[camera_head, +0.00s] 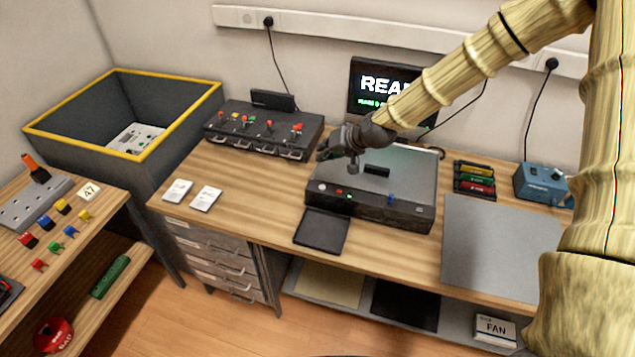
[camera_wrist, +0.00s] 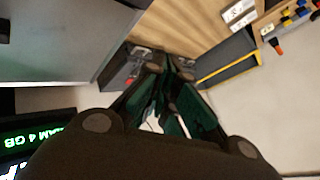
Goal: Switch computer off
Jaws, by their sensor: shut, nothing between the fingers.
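The computer (camera_head: 372,208) is a dark box with a grey top on the wooden bench (camera_head: 255,210). Its front has small red, green, blue and pale fittings; the green one looks lit. I cannot tell which is the power switch. The monitor (camera_head: 385,93) behind it is on and shows partly hidden large white letters and green text. It also shows upside down in the wrist view (camera_wrist: 38,140), reading RAM 4 GB. My gripper (camera_head: 324,152) is shut and empty, above the computer's back left corner.
A dark panel with coloured levers (camera_head: 265,128) stands left of the computer. A dark pad (camera_head: 322,231) lies in front. A grey mat (camera_head: 500,245), coloured modules (camera_head: 474,178) and a blue device (camera_head: 541,184) are to the right. A yellow-rimmed bin (camera_head: 185,115) stands left.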

